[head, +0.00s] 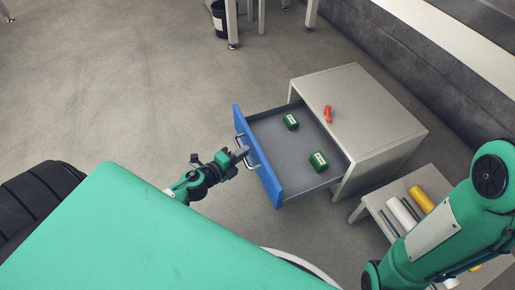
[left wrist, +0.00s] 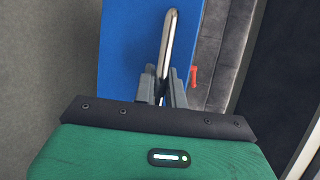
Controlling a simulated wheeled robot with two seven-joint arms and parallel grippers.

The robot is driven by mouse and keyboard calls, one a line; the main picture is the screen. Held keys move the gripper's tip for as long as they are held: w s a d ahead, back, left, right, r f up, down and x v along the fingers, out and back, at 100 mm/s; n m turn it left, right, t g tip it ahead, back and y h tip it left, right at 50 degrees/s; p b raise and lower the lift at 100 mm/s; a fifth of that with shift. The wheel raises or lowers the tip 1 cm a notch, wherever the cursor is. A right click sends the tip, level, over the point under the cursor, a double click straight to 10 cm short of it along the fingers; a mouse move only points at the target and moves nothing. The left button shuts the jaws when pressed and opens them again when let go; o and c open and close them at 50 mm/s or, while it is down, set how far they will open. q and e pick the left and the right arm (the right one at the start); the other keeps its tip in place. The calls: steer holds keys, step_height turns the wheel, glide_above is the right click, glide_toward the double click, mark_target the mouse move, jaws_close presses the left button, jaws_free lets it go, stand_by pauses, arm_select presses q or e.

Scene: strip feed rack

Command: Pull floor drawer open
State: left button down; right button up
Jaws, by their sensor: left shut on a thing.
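The floor drawer (head: 290,166) slides out of a grey cabinet (head: 365,120) and stands well open, with a blue front panel (head: 257,160) and a metal bar handle. Two green boxes lie inside, one farther back (head: 291,121) and one nearer (head: 318,161). My left gripper (head: 240,155) is at the handle. In the left wrist view its fingers (left wrist: 164,88) are shut on the metal handle (left wrist: 168,42), in front of the blue panel (left wrist: 130,45). My right gripper is not in view; a green arm (head: 430,240) of mine shows at the right.
A red object (head: 328,114) lies on top of the cabinet. A low grey table (head: 365,204) with white and yellow rolls stands right of the cabinet. A dark bin (head: 220,18) stands at the top. The floor left of the drawer is clear.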

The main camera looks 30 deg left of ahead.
arm_select(q)
steer(key=shift+s+a, duration=0.75)
steer(key=shift+s, duration=0.2)
steer(key=c, duration=1.5)
jaws_free()
steer(key=shift+o, duration=0.2)
